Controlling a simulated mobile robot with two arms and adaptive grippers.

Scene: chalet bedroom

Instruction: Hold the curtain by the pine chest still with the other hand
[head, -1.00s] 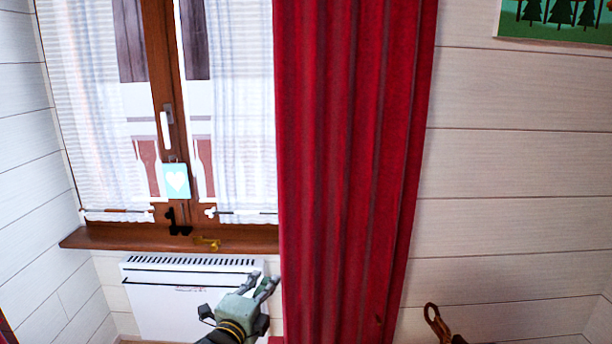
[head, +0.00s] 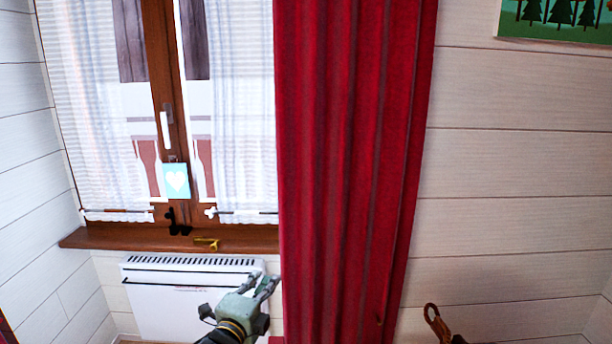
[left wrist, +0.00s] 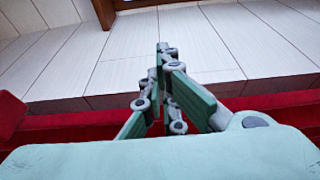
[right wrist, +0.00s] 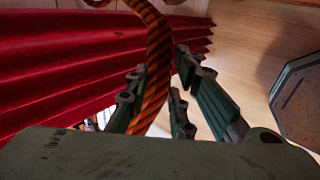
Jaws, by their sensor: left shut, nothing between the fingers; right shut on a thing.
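The red curtain (head: 350,170) hangs in deep folds beside the window. My left gripper (head: 268,283) is beside its left edge, low down, with its fingers together and empty; I cannot tell whether it touches the cloth. In the left wrist view the fingertips (left wrist: 165,55) meet, and red cloth (left wrist: 60,128) runs behind the hand. A brown twisted rope (right wrist: 158,50) runs between the fingers of my right gripper (right wrist: 160,80), which is shut on it. The rope's looped end (head: 433,314) shows right of the curtain in the head view. The pine chest is not in view.
A white heater (head: 150,300) is on the wall under the brown window sill (head: 120,237). A brass object (head: 207,243) and a small black figure (head: 178,222) are at the sill. The plank wall right of the curtain is bare below a picture (head: 555,20).

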